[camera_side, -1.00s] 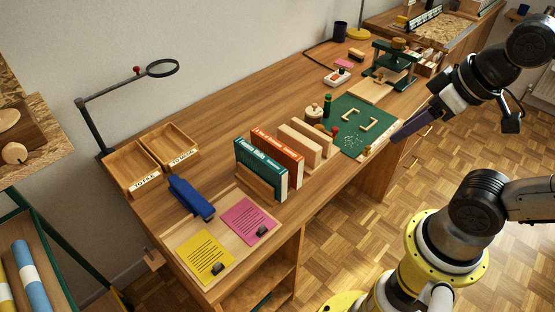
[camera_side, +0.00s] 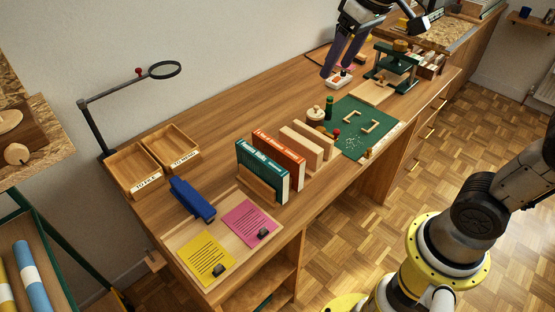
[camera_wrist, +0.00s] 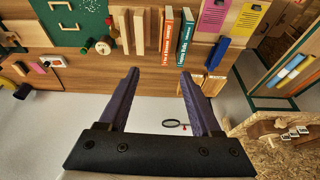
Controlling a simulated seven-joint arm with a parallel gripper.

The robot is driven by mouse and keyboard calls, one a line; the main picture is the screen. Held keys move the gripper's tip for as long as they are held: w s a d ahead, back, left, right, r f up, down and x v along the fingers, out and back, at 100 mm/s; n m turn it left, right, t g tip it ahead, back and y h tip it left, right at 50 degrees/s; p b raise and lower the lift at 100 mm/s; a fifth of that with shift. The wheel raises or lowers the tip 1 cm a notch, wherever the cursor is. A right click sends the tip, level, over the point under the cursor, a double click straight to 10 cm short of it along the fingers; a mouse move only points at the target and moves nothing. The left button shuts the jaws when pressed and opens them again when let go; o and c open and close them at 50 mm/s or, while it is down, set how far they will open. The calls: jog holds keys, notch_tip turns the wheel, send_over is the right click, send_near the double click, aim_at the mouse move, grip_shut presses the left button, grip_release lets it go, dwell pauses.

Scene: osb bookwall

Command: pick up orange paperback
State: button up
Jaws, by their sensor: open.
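The orange paperback (camera_side: 279,159) stands upright on the desk in the side view, just behind a teal book (camera_side: 252,163) and in front of wooden blocks. In the wrist view the orange paperback (camera_wrist: 168,36) shows its spine at the top centre, left of the teal book (camera_wrist: 186,38). My gripper (camera_side: 338,70) is open and empty, high above the far part of the desk, well apart from the books. Its two purple fingers (camera_wrist: 158,74) spread wide in the wrist view, with nothing between them close by.
Wooden blocks (camera_side: 307,144) stand beside the orange paperback. A green mat (camera_side: 350,118), a dark green press (camera_side: 393,70) and a round wooden pot lie farther right. A blue stapler-like object (camera_side: 192,199), two trays (camera_side: 135,174) and a magnifier arm (camera_side: 98,110) are at left.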

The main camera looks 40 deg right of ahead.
jog(key=w+f+g, duration=0.1)
jog(key=w+f, duration=0.2)
jog(key=w, duration=0.4)
jog(key=g, duration=0.3)
send_over(277, 145)
jog(key=f, duration=1.9)
jog(key=shift+w+d, duration=0.2)
jog(key=shift+w, duration=0.05)
jog(key=shift+s+a+f, duration=0.1)
jog(key=shift+s+f, duration=0.05)
jog(key=shift+f, duration=1.55)
jog(key=shift+s+a+f, duration=0.1)
jog(key=shift+s+f, duration=0.05)
jog(key=shift+f, duration=1.5)
jog(key=shift+c, duration=0.2)
grip_shut()
